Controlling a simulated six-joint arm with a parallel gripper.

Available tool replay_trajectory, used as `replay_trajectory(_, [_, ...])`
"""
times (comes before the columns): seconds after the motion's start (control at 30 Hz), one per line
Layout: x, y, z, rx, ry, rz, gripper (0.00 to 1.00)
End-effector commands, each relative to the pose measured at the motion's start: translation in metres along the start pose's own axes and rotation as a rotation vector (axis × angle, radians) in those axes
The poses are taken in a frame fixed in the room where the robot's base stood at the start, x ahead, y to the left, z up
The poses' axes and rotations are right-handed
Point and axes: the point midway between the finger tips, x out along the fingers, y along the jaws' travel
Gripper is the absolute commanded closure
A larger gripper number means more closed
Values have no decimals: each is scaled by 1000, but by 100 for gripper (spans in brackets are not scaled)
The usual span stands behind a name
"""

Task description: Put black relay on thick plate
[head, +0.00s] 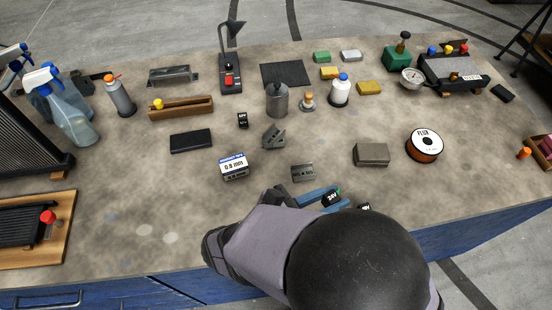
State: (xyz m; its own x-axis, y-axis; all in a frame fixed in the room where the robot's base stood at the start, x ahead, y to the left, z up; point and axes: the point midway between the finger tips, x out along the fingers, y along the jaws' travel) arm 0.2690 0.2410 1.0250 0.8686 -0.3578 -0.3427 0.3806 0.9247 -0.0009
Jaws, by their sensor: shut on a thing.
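My gripper (328,199), with blue fingers, is at the front middle of the bench. It is shut on a small black relay (332,198) with white lettering on its side. My own arm hides part of the gripper, and I cannot tell how high the relay is above the bench. The thick plate (372,154), a grey rectangular block, lies flat behind and to the right of the gripper, apart from it. Its visible top is bare.
A small metal block (302,172) stands just behind the gripper. A blue-and-white labelled box (234,166) is to its left. Another small black block (242,120) and a flat black plate (191,141) lie farther left.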

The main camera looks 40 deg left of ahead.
Motion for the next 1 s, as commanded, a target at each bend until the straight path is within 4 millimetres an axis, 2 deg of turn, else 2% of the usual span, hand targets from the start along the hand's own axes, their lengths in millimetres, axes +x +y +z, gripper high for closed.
replay_trajectory(0.17, [-2,18,-10,-13,-1,38,100])
replay_trajectory(0.27, [-6,42,-20,-31,0,87,100])
replay_trajectory(0.37, [-13,75,-33,-57,-1,161,100])
replay_trajectory(0.5, [-29,135,-50,-104,0,300,100])
replay_trajectory(0.67, [-55,208,-62,-171,-2,487,100])
replay_trajectory(0.8, [-84,270,-65,-233,-3,661,100])
replay_trajectory(1.0, [-127,342,-58,-317,-5,890,100])
